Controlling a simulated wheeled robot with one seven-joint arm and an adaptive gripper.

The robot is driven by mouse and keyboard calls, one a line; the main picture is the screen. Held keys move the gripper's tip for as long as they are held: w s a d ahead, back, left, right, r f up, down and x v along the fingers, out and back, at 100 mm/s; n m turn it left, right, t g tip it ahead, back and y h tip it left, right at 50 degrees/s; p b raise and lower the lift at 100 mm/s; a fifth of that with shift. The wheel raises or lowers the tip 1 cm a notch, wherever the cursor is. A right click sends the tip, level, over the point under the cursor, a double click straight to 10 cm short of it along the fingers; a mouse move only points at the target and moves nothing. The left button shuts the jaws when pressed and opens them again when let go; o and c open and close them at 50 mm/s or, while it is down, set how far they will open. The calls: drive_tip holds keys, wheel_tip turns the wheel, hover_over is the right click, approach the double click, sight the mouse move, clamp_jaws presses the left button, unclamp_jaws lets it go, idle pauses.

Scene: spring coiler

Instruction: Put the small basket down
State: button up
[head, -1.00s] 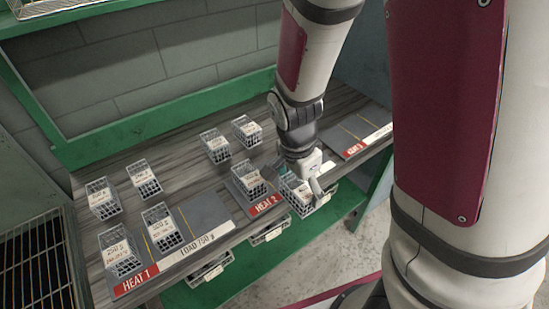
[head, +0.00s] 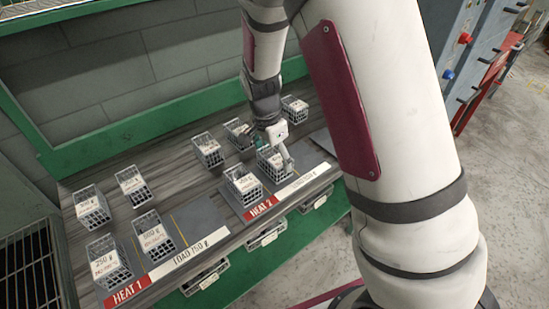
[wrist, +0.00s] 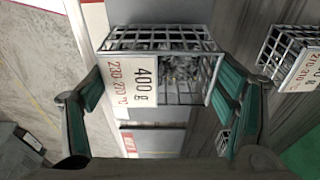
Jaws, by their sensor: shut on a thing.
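The small wire basket (head: 272,168) is in my gripper (head: 275,152), beside another basket on the HEAT 2 mat (head: 225,209). In the wrist view, the basket (wrist: 190,40) shows a white tag reading 400 g and 230-270 °C, with grey pieces inside. The green-padded fingers of my gripper (wrist: 160,82) are shut on opposite sides of it. The basket looks upright and is over or on the right part of the HEAT 2 mat. I cannot tell whether its bottom touches.
A tagged basket (head: 242,187) stands close to its left on HEAT 2. Several more baskets stand along the back and on the HEAT 1 mat (head: 127,292). The middle LOAD 750 g mat (head: 195,217) has clear space. Drawer-like baskets (head: 265,238) hang below the front edge.

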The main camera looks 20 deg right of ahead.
drive_tip(key=shift+f, duration=0.65)
drive_tip(key=shift+f, duration=0.1)
drive_tip(key=o, duration=1.5)
drive_tip(key=shift+o, duration=0.2)
